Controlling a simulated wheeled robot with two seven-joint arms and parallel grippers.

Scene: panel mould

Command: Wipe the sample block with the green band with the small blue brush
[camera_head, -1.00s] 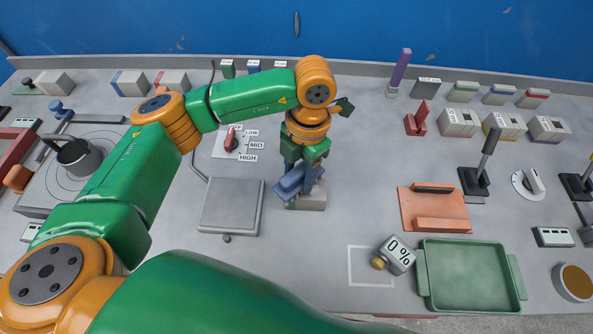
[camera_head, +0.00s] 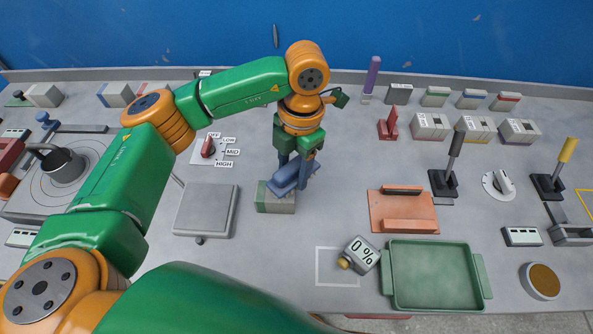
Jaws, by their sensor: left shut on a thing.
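The sample block with the green band (camera_head: 264,197) lies on the bench near the middle, a grey block with green at its left end. My left gripper (camera_head: 296,174) is shut on the small blue brush (camera_head: 287,184), above the block's right part. The brush is tilted and overlaps the block's top in this view. Whether its underside touches the block is hidden. My right gripper is not in view.
Left of the block is a grey square plate (camera_head: 206,210). An orange tray-like fixture (camera_head: 404,211) lies to the right. A rotary knob (camera_head: 209,148) stands behind the plate.

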